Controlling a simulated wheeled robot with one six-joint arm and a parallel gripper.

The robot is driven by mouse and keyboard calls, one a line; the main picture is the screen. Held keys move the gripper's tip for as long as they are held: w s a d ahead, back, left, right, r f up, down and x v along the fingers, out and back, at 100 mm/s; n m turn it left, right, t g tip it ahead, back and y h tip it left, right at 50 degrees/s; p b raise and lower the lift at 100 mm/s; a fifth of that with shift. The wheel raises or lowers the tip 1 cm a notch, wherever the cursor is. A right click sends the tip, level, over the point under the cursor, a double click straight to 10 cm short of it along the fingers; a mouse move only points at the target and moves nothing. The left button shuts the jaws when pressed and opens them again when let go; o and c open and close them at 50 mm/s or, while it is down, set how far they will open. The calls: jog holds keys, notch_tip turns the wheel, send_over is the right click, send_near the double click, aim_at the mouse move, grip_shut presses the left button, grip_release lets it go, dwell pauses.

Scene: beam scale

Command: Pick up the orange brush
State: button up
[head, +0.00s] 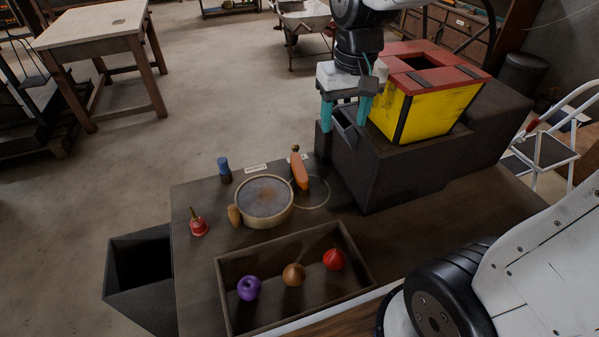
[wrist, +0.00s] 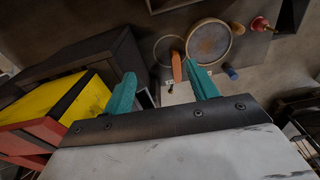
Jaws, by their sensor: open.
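The orange brush (head: 299,172) lies on the dark table, just right of a round, light-rimmed dish (head: 289,217), by a thin pale ring drawn on the table. In the wrist view the brush (wrist: 176,66) shows between and beyond my fingertips, its near end towards my gripper. My gripper (head: 345,113) is open and empty, with teal fingers pointing down. It hangs in the air, above and right of the brush in the head view, in front of the dark block. In the wrist view my fingers (wrist: 160,70) are spread wide. Nothing touches the brush except possibly the dish rim; I cannot tell.
A dark block (head: 365,180) carrying a yellow and red box (head: 432,112) stands right of the brush. A blue-topped cylinder (head: 223,167), a red bell-shaped thing (head: 198,227) and a brown piece (head: 234,215) surround the dish. A tray (head: 222,290) holds three round things.

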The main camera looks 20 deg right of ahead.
jog(key=w+a+f, duration=0.1)
jog(key=w+f, duration=0.6)
jog(key=w, duration=0.2)
send_over(299, 166)
jog(key=shift+m+g, duration=0.4)
jog(key=f, duration=1.5)
jog(key=shift+s+f, duration=0.2)
jog(key=shift+s, duration=0.15)
jog(key=f, duration=0.8)
jog(key=shift+w, duration=0.3)
jog(key=c, duration=1.1)
notch_tip(299, 166, up, 10)
jog(key=shift+r, duration=0.1)
jog(key=shift+c, duration=0.2)
